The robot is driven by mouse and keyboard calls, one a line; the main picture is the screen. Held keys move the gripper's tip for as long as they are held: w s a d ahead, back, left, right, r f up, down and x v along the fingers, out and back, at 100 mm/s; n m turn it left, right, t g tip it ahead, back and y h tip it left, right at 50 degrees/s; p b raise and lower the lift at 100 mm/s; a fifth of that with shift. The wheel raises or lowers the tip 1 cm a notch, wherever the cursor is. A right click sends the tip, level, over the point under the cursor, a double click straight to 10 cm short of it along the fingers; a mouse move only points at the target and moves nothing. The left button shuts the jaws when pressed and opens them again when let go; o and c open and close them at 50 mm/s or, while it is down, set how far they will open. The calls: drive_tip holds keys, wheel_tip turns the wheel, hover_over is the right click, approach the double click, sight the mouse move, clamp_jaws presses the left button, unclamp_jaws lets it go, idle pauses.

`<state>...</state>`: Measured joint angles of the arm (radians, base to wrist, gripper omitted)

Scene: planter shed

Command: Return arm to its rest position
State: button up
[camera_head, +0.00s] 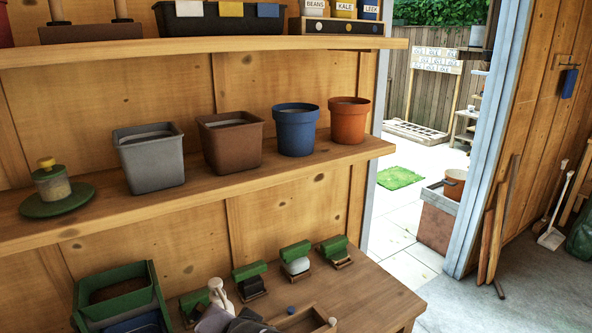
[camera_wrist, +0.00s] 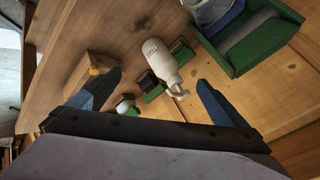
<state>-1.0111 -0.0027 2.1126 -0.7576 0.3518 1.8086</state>
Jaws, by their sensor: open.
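My gripper (camera_wrist: 158,79) is open, its two blue fingers spread wide with nothing between the tips. A white pump bottle (camera_wrist: 160,58) shows beyond the fingers in the wrist view, apart from both. In the head view, the white bottle (camera_head: 217,290) is at the bottom, over the workbench (camera_head: 375,300). Grey and dark parts of my gripper (camera_head: 235,322) show just below it, cut off by the frame edge. The rest of my arm is out of view.
Green-topped stamp-like blocks (camera_head: 294,256) stand along the bench. A green bin (camera_head: 120,292) is at the left, and a wooden tray (camera_head: 303,320) at the front. Several pots, one blue (camera_head: 296,132), line the shelf (camera_head: 300,167) above. The bench's right end is clear.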

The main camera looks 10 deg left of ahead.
drive_tip(key=w+d+f+g+h+p, duration=0.1)
drive_tip(key=w+d+f+h, duration=0.15)
drive_tip(key=d, duration=0.85)
drive_tip(key=w+d+f+g+h+p, duration=0.1)
drive_tip(key=d+f+h+p, duration=0.15)
drive_tip(key=d, duration=0.95)
drive_tip(key=s+d+f+n+g+p, duration=0.1)
drive_tip(key=s+d+f+g, duration=0.1)
drive_tip(key=s+d, duration=0.4)
drive_tip(key=s+d+f+n+g+p, duration=0.1)
drive_tip(key=s+d+f+g, duration=0.1)
drive_tip(key=s+d, duration=0.4)
drive_tip(key=d+g, duration=0.1)
drive_tip(key=d, duration=0.1)
drive_tip(key=shift+s+d+f+h, duration=0.15)
drive_tip(key=shift+d+f+h, duration=0.1)
drive_tip(key=shift+d+h, duration=0.15)
